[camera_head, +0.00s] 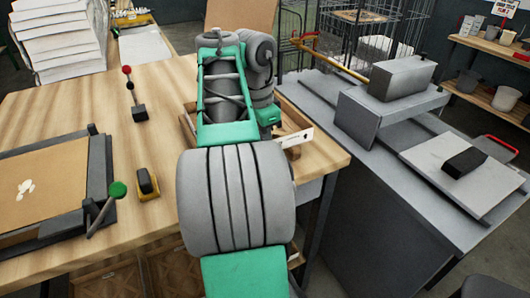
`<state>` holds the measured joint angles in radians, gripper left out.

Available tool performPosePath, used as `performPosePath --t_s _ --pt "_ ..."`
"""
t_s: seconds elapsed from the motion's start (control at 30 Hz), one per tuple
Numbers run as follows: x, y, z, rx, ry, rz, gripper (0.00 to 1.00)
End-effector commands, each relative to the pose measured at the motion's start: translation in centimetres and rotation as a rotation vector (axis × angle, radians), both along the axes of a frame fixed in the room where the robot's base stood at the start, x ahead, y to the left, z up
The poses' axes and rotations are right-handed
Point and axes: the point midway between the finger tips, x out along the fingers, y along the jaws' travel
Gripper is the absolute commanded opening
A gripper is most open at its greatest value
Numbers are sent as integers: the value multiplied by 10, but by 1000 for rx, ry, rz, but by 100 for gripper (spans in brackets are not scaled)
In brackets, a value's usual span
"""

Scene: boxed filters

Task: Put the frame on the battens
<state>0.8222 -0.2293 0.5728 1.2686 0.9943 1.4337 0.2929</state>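My arm reaches forward over the wooden table and fills the middle of the view. My gripper is not visible; the arm's own links hide it. A light wooden frame or shallow box shows in part at the table's right edge (297,137), beside and behind my arm; most of it is hidden. At the left, a flat tan panel (55,205) with a pale patch lies within dark bars (97,170). I cannot tell which pieces are the battens.
A red-knobbed lever (130,90), a green-knobbed lever (107,205) and a yellow-black switch (147,184) stand on the table (165,120). A stack of white filters (60,40) is at back left. A grey machine bench (385,180) stands to the right.

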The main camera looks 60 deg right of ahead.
Motion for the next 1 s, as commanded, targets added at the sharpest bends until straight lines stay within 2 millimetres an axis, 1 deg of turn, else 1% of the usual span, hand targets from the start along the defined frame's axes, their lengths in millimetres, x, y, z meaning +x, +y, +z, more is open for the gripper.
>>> performPosePath --t_s 0.17,0.33,0.4,0.6,0.83,0.93,0.97,1.0 --pt "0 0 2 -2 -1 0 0" --pt "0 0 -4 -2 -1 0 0" --pt "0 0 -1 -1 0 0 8" --pt "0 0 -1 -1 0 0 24" --pt "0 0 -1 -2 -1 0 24" --pt "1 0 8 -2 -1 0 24" --pt "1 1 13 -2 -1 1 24" --pt "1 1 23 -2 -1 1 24"
